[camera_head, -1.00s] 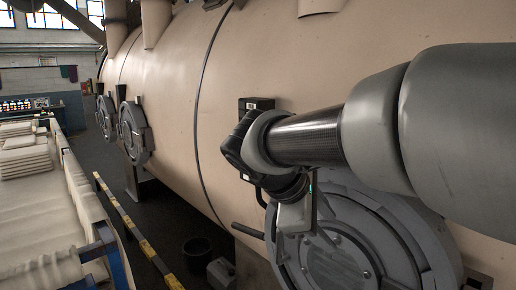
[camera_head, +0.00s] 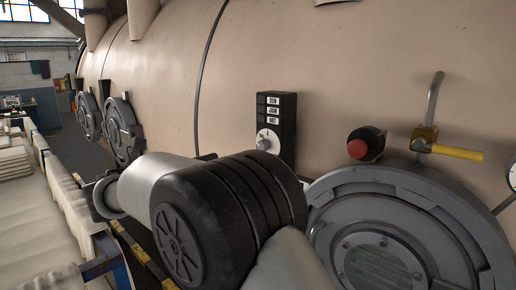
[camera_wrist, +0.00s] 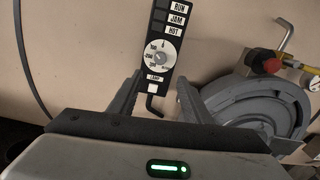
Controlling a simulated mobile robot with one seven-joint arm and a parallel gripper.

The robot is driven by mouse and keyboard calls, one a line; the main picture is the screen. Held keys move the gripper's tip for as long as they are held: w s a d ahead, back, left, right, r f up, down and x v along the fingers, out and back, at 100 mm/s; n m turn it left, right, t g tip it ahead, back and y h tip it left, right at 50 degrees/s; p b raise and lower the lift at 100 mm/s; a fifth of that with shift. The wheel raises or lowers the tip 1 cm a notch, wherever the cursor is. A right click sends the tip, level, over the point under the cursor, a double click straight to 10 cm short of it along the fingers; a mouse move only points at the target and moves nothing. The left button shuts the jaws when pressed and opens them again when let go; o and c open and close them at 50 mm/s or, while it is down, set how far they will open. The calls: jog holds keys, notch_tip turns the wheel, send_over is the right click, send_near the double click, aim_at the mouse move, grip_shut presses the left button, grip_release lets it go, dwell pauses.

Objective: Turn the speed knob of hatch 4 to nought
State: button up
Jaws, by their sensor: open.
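A white speed knob (camera_head: 267,141) sits on a black control box (camera_head: 288,128) on the beige vessel wall, beside the nearest round hatch (camera_head: 375,262). In the wrist view the knob's numbered dial (camera_wrist: 160,57) is near the picture's middle, below the RUN, JAM and HOT labels. Its pointer direction is too small to read surely. My gripper (camera_wrist: 161,82) is open and empty, with one finger to each side of the box's lower part in that view. I see no contact with the knob. In the head view my arm hides the fingers. No hatch number is legible.
Right of the box are a red button (camera_head: 357,149) and a yellow-handled valve (camera_head: 455,151) on a bent pipe. Further hatches (camera_head: 123,130) stand along the vessel at left. A cart of pale cloth (camera_head: 22,165) stands at the left edge.

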aim_at(264, 146)
jog(key=p+x, duration=0.1)
jog(key=x, duration=1.4)
jog(key=shift+w+d, duration=0.15)
jog(key=shift+d, duration=0.05)
jog(key=c, duration=1)
